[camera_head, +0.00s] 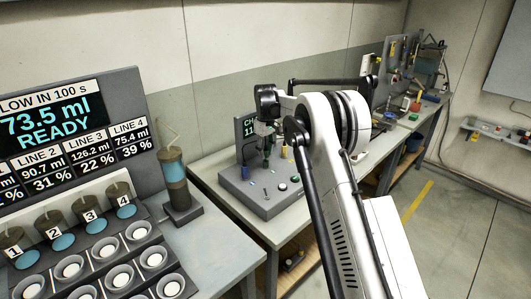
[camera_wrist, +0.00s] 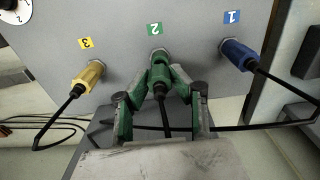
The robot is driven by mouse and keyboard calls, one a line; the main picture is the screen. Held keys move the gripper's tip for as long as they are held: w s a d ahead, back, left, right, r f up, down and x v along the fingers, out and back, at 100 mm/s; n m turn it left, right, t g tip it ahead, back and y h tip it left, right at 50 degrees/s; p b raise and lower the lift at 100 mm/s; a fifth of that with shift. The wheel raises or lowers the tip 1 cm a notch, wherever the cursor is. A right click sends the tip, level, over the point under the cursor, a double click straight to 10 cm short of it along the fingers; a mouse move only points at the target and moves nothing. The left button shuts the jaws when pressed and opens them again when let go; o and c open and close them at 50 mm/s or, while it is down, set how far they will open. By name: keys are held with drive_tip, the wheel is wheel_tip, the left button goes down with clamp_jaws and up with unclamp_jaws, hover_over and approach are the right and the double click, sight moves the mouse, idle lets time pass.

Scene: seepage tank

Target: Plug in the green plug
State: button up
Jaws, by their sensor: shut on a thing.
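The green plug (camera_wrist: 159,76) is between the fingertips of my gripper (camera_wrist: 164,94) in the wrist view, and the gripper is shut on it. Its front end is at the socket under the green label 2 (camera_wrist: 155,29); I cannot tell how deep it sits. Its dark cable runs back between the fingers. In the head view my gripper (camera_head: 266,141) points down over the grey panel box (camera_head: 262,204), and the plug is small there.
In the wrist view a yellow plug (camera_wrist: 88,76) is at label 3 on the left. A blue plug (camera_wrist: 238,55) is at label 1 on the right. Dark cables trail from both. In the head view a pump-like cylinder (camera_head: 176,180) stands left of the box.

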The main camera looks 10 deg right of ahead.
drive_tip(key=shift+f+b, duration=0.75)
drive_tip(key=shift+f, duration=0.45)
idle(0.3)
drive_tip(key=o, duration=1)
drive_tip(key=shift+r, duration=0.15)
wheel_tip(320, 180, up, 12)
drive_tip(key=shift+f, duration=0.1)
